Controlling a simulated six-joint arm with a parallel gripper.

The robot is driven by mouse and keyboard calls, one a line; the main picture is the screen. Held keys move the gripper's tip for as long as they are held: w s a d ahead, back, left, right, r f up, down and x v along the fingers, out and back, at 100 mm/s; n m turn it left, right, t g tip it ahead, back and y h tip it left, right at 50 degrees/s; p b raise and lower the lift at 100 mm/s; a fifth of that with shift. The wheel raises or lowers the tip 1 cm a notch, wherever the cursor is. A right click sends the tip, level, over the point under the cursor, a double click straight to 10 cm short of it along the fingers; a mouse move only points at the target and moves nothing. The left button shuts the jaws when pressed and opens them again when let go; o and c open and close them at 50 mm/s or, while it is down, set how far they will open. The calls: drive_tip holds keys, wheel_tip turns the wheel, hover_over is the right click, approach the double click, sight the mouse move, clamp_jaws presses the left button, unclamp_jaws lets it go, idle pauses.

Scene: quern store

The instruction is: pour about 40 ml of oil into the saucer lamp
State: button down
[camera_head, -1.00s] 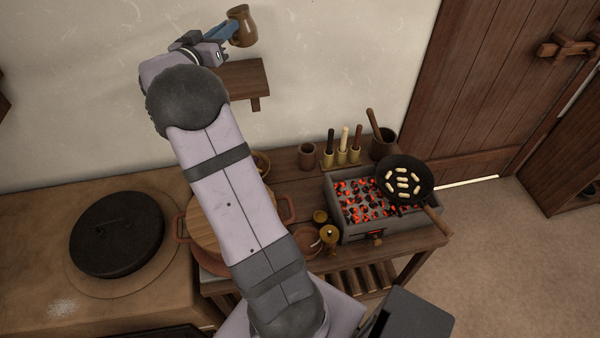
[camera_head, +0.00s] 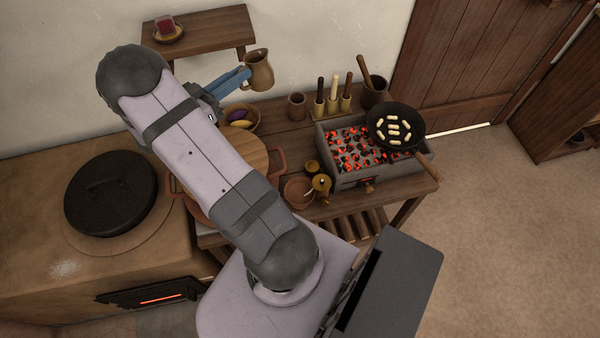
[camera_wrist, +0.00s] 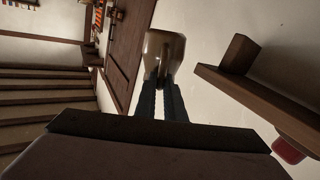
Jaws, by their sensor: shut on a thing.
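My gripper (camera_head: 245,76) is shut on a brown jug (camera_head: 260,74), its blue fingers at the jug's side. The jug hangs in the air near the wall shelf and looks roughly upright. In the wrist view the jug (camera_wrist: 165,46) sits between the fingertips (camera_wrist: 163,88); its contents are hidden. A shallow reddish saucer (camera_head: 297,193), with a pale thin piece at its rim, appears to be the saucer lamp. It stands on the wooden table, below and right of the jug. Whether it holds oil cannot be told.
A wooden cup (camera_head: 297,106) and upright-handled tools stand behind. A wall shelf (camera_head: 215,42) is near the jug.

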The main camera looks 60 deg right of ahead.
drive_tip(key=w+a+f+n+t+y, duration=0.1)
drive_tip(key=a+f+n+t, duration=0.3)
drive_tip(key=a, duration=0.7)
drive_tip(key=a+f+n+t+y, duration=0.1)
drive_tip(key=a+f+n+t, duration=0.35)
drive_tip(key=a, duration=0.65)
drive_tip(key=w+a+f+n+t+y, duration=0.1)
drive_tip(key=a+f+n+t+y, duration=0.1)
drive_tip(key=a+f+t, duration=0.7)
drive_tip(key=s+d+m+g+h+p, duration=0.1)
drive_tip(key=s+m+g+h+p, duration=0.25)
drive_tip(key=s+m+g, duration=0.9)
drive_tip(key=s+d+f+n+b, duration=0.1)
drive_tip(key=s+d+f+b, duration=0.3)
drive_tip(key=f+b, duration=0.3)
drive_tip(key=s+d+f+n+g+b, duration=0.1)
drive_tip(key=s+d+f+b, duration=0.3)
drive_tip(key=f+b, duration=0.4)
drive_tip(key=shift+s+d+g+h+b, duration=0.35)
drive_tip(key=shift+s+b, duration=0.2)
drive_tip(key=shift+b, duration=0.35)
drive_tip(key=shift+r, duration=0.1)
